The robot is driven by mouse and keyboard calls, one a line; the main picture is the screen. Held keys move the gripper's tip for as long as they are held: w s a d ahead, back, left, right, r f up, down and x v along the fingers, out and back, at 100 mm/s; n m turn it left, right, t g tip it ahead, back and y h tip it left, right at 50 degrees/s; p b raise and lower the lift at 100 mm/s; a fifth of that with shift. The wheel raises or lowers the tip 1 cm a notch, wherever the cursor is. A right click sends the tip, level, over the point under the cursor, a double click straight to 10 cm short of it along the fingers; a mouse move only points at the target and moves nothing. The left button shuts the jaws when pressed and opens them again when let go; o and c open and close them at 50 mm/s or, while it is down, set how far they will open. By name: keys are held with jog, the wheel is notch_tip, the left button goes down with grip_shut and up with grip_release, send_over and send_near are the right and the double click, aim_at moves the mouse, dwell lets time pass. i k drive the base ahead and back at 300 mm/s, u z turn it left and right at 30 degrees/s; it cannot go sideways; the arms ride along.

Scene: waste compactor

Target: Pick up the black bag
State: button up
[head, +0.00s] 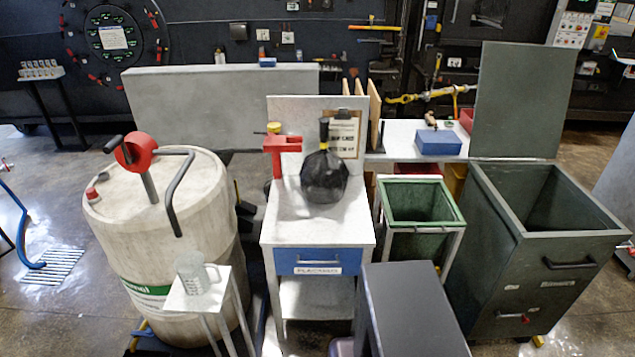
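The black bag (324,179) stands upright on the white top of a small table (305,232) with a blue drawer. It is rounded, with a gathered neck pointing up and a yellow tie around the neck. My gripper is not in view in the head picture, and nothing is seen touching the bag.
A red stand (280,152) is left of the bag, and a clipboard (345,133) is behind it. A big pale drum (165,240) is left, a small stand with a clear jug (197,277) in front. A green bin (420,205) and an open grey-green compactor box (535,250) stand right.

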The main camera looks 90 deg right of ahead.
aim_at(324, 175)
jog(key=z, duration=0.35)
jog(key=i, duration=0.25)
jog(key=z, duration=1.05)
jog(key=k, duration=0.15)
jog(key=z, duration=2.75)
